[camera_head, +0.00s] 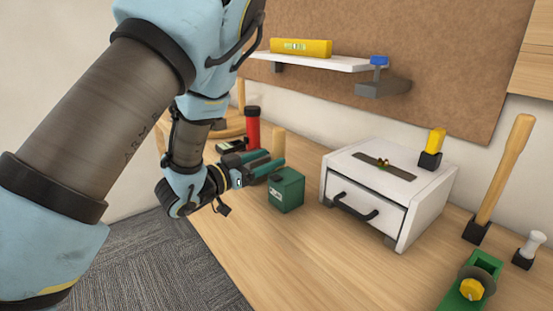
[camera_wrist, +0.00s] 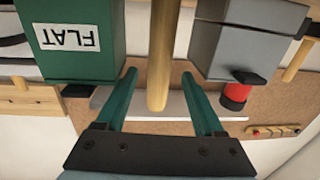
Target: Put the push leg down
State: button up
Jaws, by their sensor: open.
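A plain pale wooden rod (camera_head: 278,142) stands upright by the green box; nothing marks it as the push leg, but it is the piece at my gripper. My gripper (camera_head: 264,162) is low over the bench at the rod, its teal fingers level. In the wrist view, which is upside down, the rod (camera_wrist: 160,55) lies between the two spread fingers (camera_wrist: 159,75), with clear gaps on both sides. The gripper is open and holds nothing. The rod's foot is hidden behind the fingers and box in the head view.
The green box (camera_head: 287,190), labelled FLAT in the wrist view (camera_wrist: 75,38), is close beside my fingers. A red cylinder (camera_head: 252,126) stands behind. A white drawer unit (camera_head: 365,205) is to the right, with a mallet-like wooden handle (camera_head: 505,170) beyond. The front bench (camera_head: 270,255) is clear.

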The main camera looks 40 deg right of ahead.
jog(key=a+b, duration=0.1)
jog(key=a, duration=0.7)
jog(key=shift+b, duration=0.35)
